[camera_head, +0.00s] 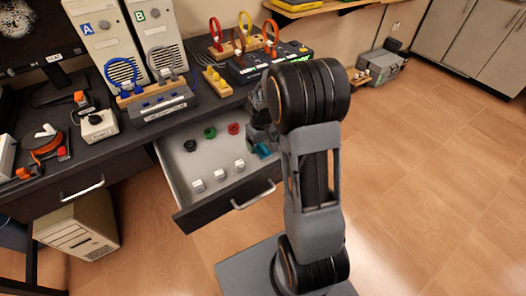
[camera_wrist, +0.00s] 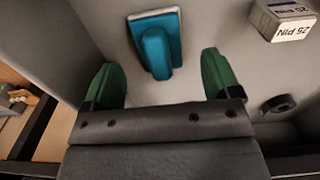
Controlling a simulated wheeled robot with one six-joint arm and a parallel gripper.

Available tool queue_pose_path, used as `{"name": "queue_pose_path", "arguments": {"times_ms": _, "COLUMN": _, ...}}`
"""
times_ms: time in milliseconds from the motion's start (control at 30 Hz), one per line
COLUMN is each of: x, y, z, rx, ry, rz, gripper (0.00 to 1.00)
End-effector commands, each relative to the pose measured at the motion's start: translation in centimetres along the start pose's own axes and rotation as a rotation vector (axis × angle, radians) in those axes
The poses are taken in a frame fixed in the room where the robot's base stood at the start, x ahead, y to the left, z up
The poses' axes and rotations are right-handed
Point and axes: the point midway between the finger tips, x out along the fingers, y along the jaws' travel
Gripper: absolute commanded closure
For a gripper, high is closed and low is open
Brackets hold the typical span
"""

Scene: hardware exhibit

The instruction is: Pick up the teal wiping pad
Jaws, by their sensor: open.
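The teal wiping pad (camera_wrist: 157,50) lies on the light floor of the open drawer (camera_head: 208,166), with a raised teal grip on top. A little of the pad (camera_head: 264,151) shows in the head view at the drawer's right end, partly hidden by my arm. My gripper (camera_wrist: 160,70) is open and empty above the drawer. Its two green fingers are spread left and right of the pad's near end in the wrist view, apart from it. The fingertips are hidden in the head view.
A white box marked "25 PIN" (camera_wrist: 286,18) and a black ring (camera_wrist: 279,103) are right of the pad in the wrist view. Other rings (camera_head: 210,132) and small white boxes (camera_head: 219,174) lie in the drawer. The desk above holds cable stands (camera_head: 160,108).

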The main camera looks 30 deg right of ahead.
Motion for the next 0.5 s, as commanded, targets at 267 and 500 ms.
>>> {"name": "queue_pose_path", "arguments": {"times_ms": 267, "x": 2.3, "y": 0.0, "z": 0.0, "rx": 0.000, "ry": 0.000, "rz": 0.000, "gripper": 0.17}}
{"name": "queue_pose_path", "arguments": {"times_ms": 500, "x": 2.3, "y": 0.0, "z": 0.0, "rx": 0.000, "ry": 0.001, "rz": 0.000, "gripper": 0.19}}
